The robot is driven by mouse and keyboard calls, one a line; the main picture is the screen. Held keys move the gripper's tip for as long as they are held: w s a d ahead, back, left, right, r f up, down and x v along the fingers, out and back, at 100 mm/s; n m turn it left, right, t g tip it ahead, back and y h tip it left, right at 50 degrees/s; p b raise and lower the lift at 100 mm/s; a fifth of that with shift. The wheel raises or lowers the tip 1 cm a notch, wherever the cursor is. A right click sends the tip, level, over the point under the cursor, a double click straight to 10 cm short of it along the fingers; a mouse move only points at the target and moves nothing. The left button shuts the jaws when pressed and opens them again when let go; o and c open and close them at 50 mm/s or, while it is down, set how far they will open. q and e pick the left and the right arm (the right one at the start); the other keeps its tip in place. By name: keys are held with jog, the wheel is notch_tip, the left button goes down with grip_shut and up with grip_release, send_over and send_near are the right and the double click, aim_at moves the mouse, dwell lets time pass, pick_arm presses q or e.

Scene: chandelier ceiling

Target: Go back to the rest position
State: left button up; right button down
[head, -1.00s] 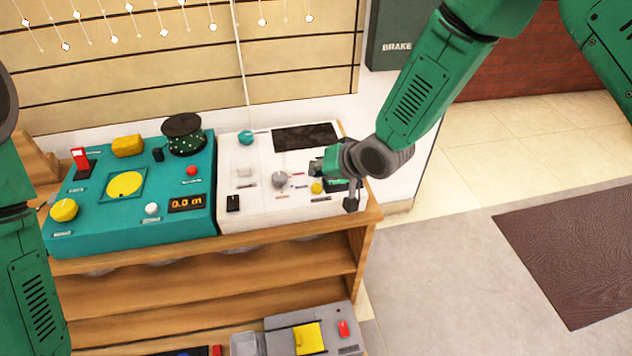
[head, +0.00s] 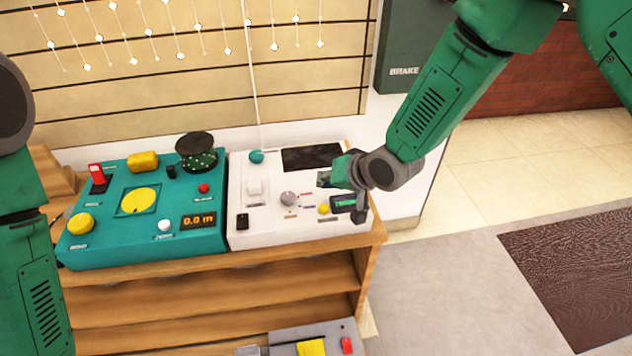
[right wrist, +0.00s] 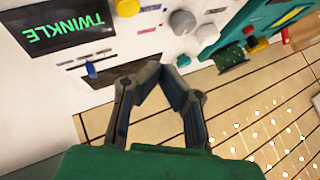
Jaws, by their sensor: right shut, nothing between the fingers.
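My right gripper (head: 325,179) is over the right part of the white control panel (head: 268,222). In the right wrist view its fingers (right wrist: 163,72) meet at the tips with nothing between them. The fingertips overlap the edge of a dark rectangle (right wrist: 122,74) on the panel, also seen in the head view (head: 312,158); I cannot tell the gap to the surface. A display (right wrist: 58,28) reads TWINKLE in green. My left arm stands at the left edge of the head view, and its gripper is out of frame.
A teal control panel (head: 110,247) with a yellow dial, knobs and a 0.0 m readout stands left of the white one on a wooden shelf unit (head: 215,270). A grey device (head: 285,337) is lower down. Open floor (head: 450,280) and a dark mat (head: 580,265) are at right.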

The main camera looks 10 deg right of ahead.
jog(key=s+d+f+g+h, duration=0.1)
jog(key=s+d+f, duration=0.25)
jog(key=s, duration=0.25)
jog(key=s+d+f+n+g+h, duration=0.1)
jog(key=s+d+f, duration=0.1)
jog(key=s+f, duration=0.4)
jog(key=s+d+f+g+h, duration=0.1)
jog(key=s+d+f+g, duration=0.15)
jog(key=s, duration=0.45)
jog(key=s+d+f+g+h, duration=0.1)
jog(key=s+d, duration=0.3)
jog(key=s, duration=0.4)
jog(key=s+d+f+n+g+h, duration=0.1)
jog(key=s+d, duration=0.3)
jog(key=s, duration=0.5)
jog(key=shift+s+d+n, duration=0.15)
jog(key=shift+d+n, duration=0.05)
jog(key=shift+n, duration=0.1)
jog(key=shift+f, duration=0.1)
